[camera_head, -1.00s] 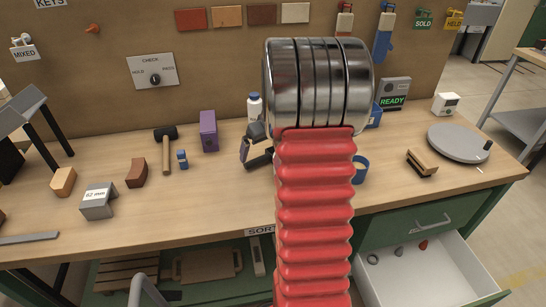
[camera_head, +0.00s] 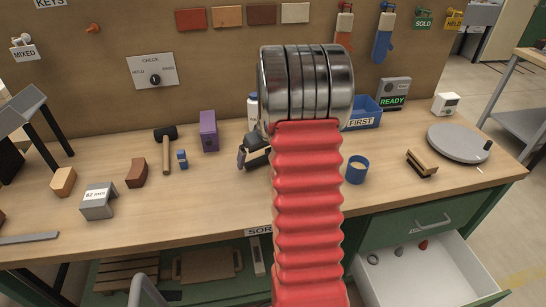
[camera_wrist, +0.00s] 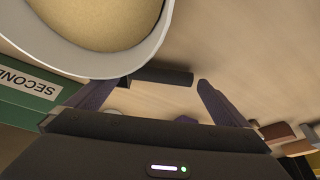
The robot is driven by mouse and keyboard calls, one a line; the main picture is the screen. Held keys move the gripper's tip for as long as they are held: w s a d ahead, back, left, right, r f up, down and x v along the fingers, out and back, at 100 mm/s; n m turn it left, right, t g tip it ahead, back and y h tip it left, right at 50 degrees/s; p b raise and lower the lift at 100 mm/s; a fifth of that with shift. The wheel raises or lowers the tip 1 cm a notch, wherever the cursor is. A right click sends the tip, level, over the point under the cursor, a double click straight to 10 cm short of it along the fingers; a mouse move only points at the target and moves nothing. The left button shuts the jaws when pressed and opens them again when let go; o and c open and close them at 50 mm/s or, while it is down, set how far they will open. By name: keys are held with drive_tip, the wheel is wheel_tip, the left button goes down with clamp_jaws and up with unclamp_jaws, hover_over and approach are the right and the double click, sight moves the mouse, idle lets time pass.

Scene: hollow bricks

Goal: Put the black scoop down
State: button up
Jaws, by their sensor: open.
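My gripper (camera_wrist: 161,86) is open in the wrist view, with its two dark fingers spread apart. A short black bar (camera_wrist: 162,76), which looks like the handle of the black scoop, lies across the gap near the fingertips. Whether it touches either finger is unclear. In the head view my gripper (camera_head: 246,156) is low over the bench, partly hidden by my red arm. I cannot make out the scoop there.
A green bin marked SECOND (camera_wrist: 28,86) is beside the bowl. On the bench (camera_head: 215,195), a purple box (camera_head: 208,131) and hammer (camera_head: 166,152) are left of my gripper; a blue cup (camera_head: 357,169) and blue FIRST bin (camera_head: 364,114) are right of my arm. The front middle is clear.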

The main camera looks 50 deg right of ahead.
drive_tip(key=shift+c, duration=0.5)
drive_tip(key=c, duration=1.1)
drive_tip(key=shift+r, duration=0.1)
wheel_tip(320, 180, up, 10)
drive_tip(key=shift+f, duration=0.1)
